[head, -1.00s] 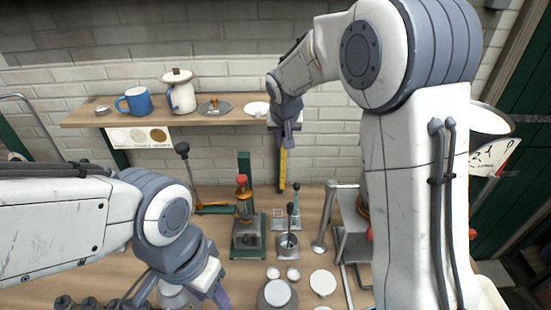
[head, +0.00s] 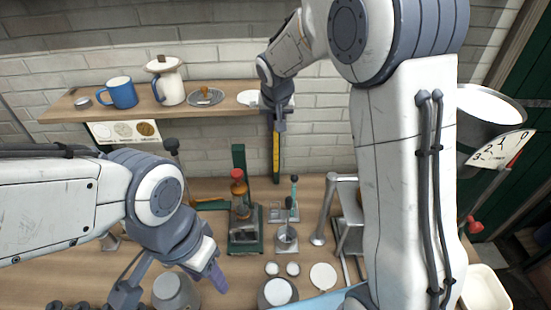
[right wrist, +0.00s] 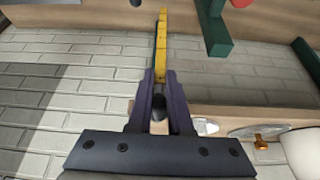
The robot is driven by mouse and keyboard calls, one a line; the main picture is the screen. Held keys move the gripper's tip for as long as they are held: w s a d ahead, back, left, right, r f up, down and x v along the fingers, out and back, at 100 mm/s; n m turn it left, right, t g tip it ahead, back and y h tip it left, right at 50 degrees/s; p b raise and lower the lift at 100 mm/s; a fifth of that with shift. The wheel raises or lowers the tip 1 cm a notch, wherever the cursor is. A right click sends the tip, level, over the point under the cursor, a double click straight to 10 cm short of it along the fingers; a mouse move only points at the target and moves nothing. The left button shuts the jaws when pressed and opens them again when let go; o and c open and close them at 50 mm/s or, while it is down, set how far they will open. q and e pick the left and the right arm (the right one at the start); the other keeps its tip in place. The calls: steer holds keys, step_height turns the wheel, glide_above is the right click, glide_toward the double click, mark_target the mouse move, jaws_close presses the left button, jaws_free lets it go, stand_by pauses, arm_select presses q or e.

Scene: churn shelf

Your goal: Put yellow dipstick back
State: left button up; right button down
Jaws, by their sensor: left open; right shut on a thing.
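The yellow dipstick (head: 276,155) hangs upright below my right gripper (head: 274,118), in front of the brick wall and just under the shelf's right part. In the right wrist view my right gripper (right wrist: 160,88) is shut on the dipstick (right wrist: 161,48), which sticks out straight beyond the fingertips. Its gripped end is hidden by the fingers. My left gripper (head: 212,277) is open and empty over the front of the bench, beside a grey pot (head: 175,290). I cannot make out both of its fingers clearly.
The shelf (head: 190,112) holds a blue mug (head: 122,93), a white jug (head: 168,84) and plates. A dial scale (head: 500,150) is at the right.

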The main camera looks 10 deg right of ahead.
steer(key=f, duration=0.1)
steer(key=b, duration=0.6)
glide_above(275, 171)
steer(key=f, duration=1.2)
steer(key=shift+s, duration=0.4)
steer(key=shift+f+b, duration=1.7)
steer(key=shift+f, duration=0.6)
step_height(275, 171, down, 8)
steer(key=b, duration=0.8)
steer(key=shift+r, duration=0.2)
steer(key=c, duration=0.8)
jaws_free()
steer(key=shift+o, duration=0.2)
